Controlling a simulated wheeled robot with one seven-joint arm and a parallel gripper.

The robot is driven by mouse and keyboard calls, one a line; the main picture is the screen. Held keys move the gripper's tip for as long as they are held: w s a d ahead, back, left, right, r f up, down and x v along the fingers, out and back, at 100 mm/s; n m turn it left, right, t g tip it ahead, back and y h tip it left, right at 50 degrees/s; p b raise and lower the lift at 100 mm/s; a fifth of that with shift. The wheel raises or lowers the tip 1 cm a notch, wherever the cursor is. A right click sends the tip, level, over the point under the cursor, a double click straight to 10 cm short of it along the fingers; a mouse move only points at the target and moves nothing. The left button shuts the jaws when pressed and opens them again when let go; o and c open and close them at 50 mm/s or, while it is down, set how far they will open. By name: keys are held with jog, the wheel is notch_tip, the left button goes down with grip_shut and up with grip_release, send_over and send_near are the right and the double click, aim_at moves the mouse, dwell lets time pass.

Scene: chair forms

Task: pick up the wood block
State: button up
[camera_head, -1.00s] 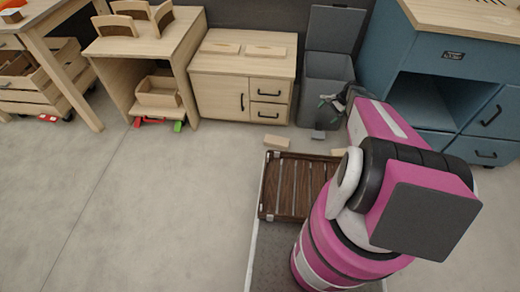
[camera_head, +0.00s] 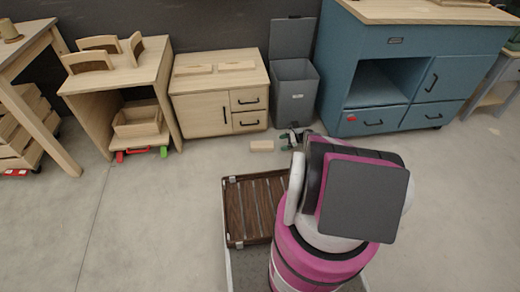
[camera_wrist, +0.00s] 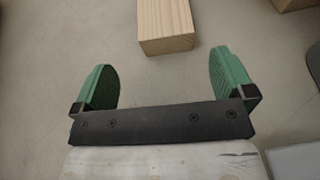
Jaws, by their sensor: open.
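A pale wood block (camera_head: 262,146) lies on the floor in front of the small wooden cabinet in the head view. In the wrist view the wood block (camera_wrist: 165,26) shows at the top middle, beyond the fingertips and in line with the gap between them. My gripper (camera_wrist: 163,78) is open, with green finger pads apart and nothing between them. In the head view my gripper (camera_head: 296,138) is small, low by the floor just right of the block, and partly hidden by my arm.
A small wooden cabinet (camera_head: 196,107) and a grey bin (camera_head: 294,96) with its lid up stand behind the block. A blue workbench (camera_head: 375,38) is at right, a wooden shelf table (camera_head: 90,102) at left. A brown slatted tray (camera_head: 234,215) is at front. Floor at left is clear.

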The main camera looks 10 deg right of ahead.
aim_at(272, 144)
jog(key=x, duration=0.3)
jog(key=shift+a+f, duration=0.15)
jog(key=shift+a, duration=0.2)
jog(key=shift+w+r+x, duration=0.1)
jog(key=shift+w+x, duration=0.05)
jog(key=shift+x, duration=0.75)
jog(key=shift+w+r+x, duration=0.1)
jog(key=shift+w+x, duration=0.05)
jog(key=shift+x, duration=0.7)
jog(key=shift+w+r+x, duration=0.1)
jog(key=shift+w+x, duration=0.05)
jog(key=shift+x, duration=0.75)
jog(key=c, duration=1.1)
